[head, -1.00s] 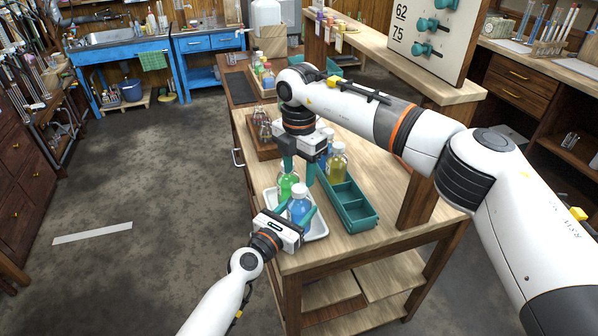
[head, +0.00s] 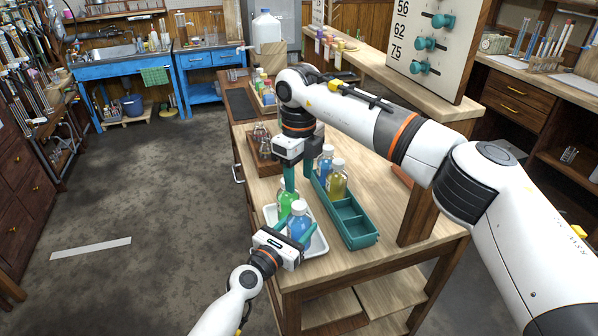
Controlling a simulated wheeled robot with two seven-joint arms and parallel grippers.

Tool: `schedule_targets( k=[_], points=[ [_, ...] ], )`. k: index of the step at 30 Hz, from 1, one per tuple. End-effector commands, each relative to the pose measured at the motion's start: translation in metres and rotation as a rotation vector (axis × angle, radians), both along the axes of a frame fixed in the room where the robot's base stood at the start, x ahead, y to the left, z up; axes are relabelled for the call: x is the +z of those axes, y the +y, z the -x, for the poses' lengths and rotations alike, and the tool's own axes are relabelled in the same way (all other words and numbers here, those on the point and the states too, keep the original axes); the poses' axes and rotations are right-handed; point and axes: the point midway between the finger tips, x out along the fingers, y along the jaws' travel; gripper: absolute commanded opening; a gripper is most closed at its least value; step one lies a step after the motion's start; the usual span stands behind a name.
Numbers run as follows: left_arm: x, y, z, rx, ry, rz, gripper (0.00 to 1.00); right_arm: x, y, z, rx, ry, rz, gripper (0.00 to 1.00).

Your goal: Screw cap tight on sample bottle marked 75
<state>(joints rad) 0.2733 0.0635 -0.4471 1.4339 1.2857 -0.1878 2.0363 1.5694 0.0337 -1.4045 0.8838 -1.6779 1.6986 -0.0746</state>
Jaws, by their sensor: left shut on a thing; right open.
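A blue bottle (head: 299,226) with a pale cap (head: 299,207) stands at the tray on the near end of the bench. My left gripper (head: 293,240) is shut on the blue bottle from the near side. A green bottle (head: 286,198) stands just behind it. My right gripper (head: 297,178) points down, open, with its teal fingers close above or beside the green bottle. These fingers hide part of the green bottle's top. I cannot read any number on the bottles, so I cannot tell which is marked 75.
A white tray (head: 318,246) lies under the bottles. A teal divided rack (head: 362,240) holds a blue bottle (head: 325,160) and a yellow bottle (head: 338,182), with empty compartments at its near end. A panel (head: 432,45) with teal knobs reads 56, 62 and 75. My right arm spans the bench.

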Motion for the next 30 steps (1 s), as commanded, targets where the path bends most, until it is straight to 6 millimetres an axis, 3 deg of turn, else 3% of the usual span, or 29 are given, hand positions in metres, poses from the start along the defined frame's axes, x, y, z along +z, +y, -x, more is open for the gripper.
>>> schedule_targets(
  k=[6, 19, 30],
  points=[
    [0.000, 0.000, 0.000, 0.000, 0.000, 0.000, 0.00, 0.003, 0.000, 0.000, 0.169, 0.000, 0.000, 0.48],
    [0.000, 0.000, 0.000, 0.000, 0.000, 0.000, 0.00, 0.000, 0.000, 0.000, 0.183, 0.001, 0.000, 0.48],
    [0.000, 0.000, 0.000, 0.000, 0.000, 0.000, 0.00, -0.052, 0.000, 0.001, 0.182, 0.003, 0.000, 0.48]
  ],
)
